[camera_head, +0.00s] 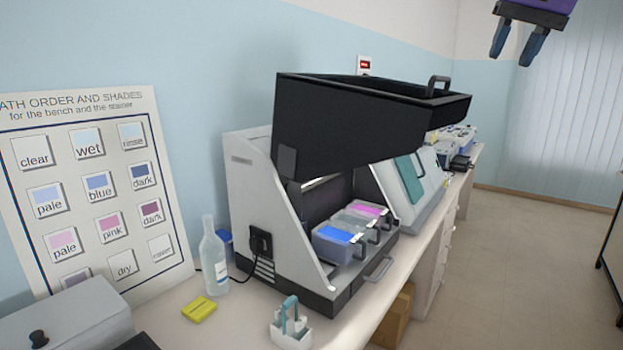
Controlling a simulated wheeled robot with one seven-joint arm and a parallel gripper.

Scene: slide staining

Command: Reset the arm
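My gripper (515,42) hangs at the top right edge of the head view, its two dark blue-grey fingers pointing down. The fingers stand apart with nothing between them. It is in the air, well clear of the bench and of the stainer. Most of my arm is outside the picture.
The stainer (247,183) stands on the bench (235,318) with its black lid (365,115) raised and several baths inside. A clear bottle (213,262), a yellow block (199,309) and a white rack with a teal handle (291,328) stand in front. The floor (520,270) at right is clear.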

